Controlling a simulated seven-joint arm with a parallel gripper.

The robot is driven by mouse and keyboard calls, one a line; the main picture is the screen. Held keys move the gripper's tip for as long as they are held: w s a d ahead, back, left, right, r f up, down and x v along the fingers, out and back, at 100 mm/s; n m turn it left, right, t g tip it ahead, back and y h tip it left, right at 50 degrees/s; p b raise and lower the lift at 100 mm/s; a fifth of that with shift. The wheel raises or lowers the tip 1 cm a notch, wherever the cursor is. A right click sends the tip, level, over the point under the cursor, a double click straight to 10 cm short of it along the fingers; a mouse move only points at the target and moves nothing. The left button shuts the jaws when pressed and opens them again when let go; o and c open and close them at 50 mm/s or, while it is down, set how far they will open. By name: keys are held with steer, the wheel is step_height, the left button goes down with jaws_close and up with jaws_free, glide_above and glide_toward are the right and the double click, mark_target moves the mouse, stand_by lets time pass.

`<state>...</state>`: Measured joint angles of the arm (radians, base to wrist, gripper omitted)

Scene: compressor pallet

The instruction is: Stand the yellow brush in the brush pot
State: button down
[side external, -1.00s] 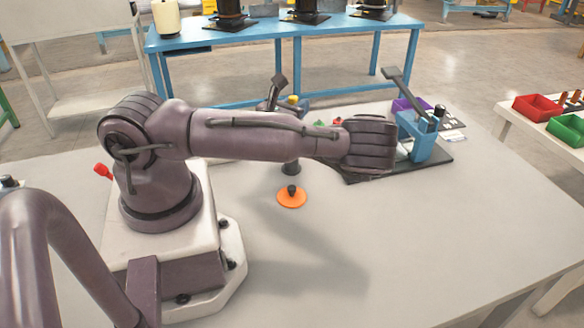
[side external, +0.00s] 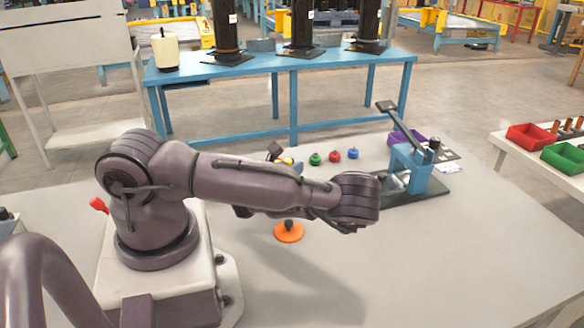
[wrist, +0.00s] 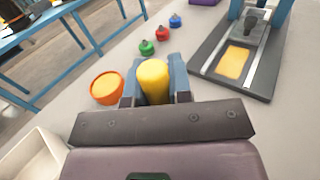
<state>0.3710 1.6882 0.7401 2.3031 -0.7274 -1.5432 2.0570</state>
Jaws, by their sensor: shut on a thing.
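The yellow brush (wrist: 153,80) is between the fingers of my gripper (wrist: 155,70), which is shut on it, in the wrist view. Only its rounded yellow end shows clearly; its far end is hidden. In the side view a bit of yellow shows just behind my forearm, and the forearm hides most of my gripper. An orange round, open, cup-like thing (wrist: 107,87) stands left of my gripper in the wrist view, apart from the brush. It looks like the brush pot, but I cannot be sure.
Green (side external: 315,159), red (side external: 335,155) and blue (side external: 352,153) knobbed pieces stand in a row beyond my gripper. A blue lever press (side external: 411,165) on a dark base stands to the right. An orange disc with a dark knob (side external: 289,232) lies in front. The table's right front is clear.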

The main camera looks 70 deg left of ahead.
steer(key=c, duration=1)
jaws_free()
steer(key=shift+f, duration=0.1)
steer(key=shift+c, duration=0.2)
steer(key=shift+s+d+r, duration=0.3)
steer(key=shift+s+d, duration=0.2)
steer(key=shift+s, duration=0.15)
steer(key=shift+s+d+r, duration=0.25)
steer(key=shift+s+d, duration=0.2)
steer(key=shift+s, duration=0.15)
step_height(320, 180, up, 6)
steer(key=shift+w+r, duration=0.1)
